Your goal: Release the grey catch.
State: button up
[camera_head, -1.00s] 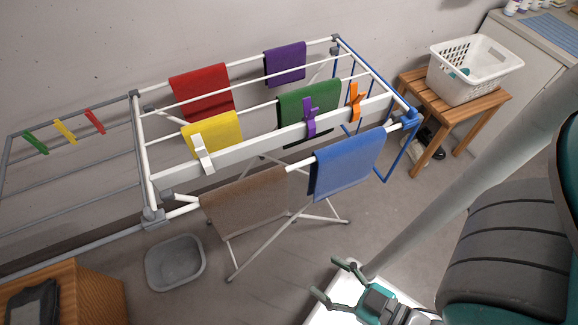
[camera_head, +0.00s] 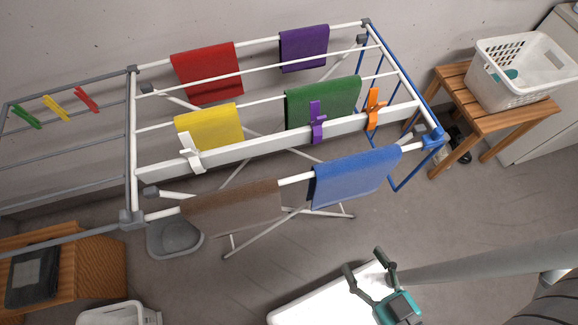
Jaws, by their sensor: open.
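A drying rack (camera_head: 252,144) with white rails, a grey left end and a blue right end stands against the wall. Grey fittings sit at its left end: a corner block (camera_head: 132,219) at the front and a smaller grey piece (camera_head: 151,192) just above it, on the end of a white bar. I cannot tell for sure which is the catch. A blue fitting (camera_head: 432,138) is at the right front corner. My gripper (camera_head: 363,262) is open and empty, low in front of the rack, well right of the grey fittings and touching nothing.
Coloured cloths, including a brown one (camera_head: 235,207) and a blue one (camera_head: 355,177), hang on the rack. A grey basin (camera_head: 175,240) stands on the floor below. A wooden cabinet (camera_head: 98,262) is at left. A white basket (camera_head: 522,88) sits on a wooden stool (camera_head: 470,118) at right.

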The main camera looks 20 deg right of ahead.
aim_at(128, 222)
jog(key=k+j+u, duration=0.15)
jog(key=j, duration=0.6)
jog(key=j+u, duration=0.15)
jog(key=j, duration=0.55)
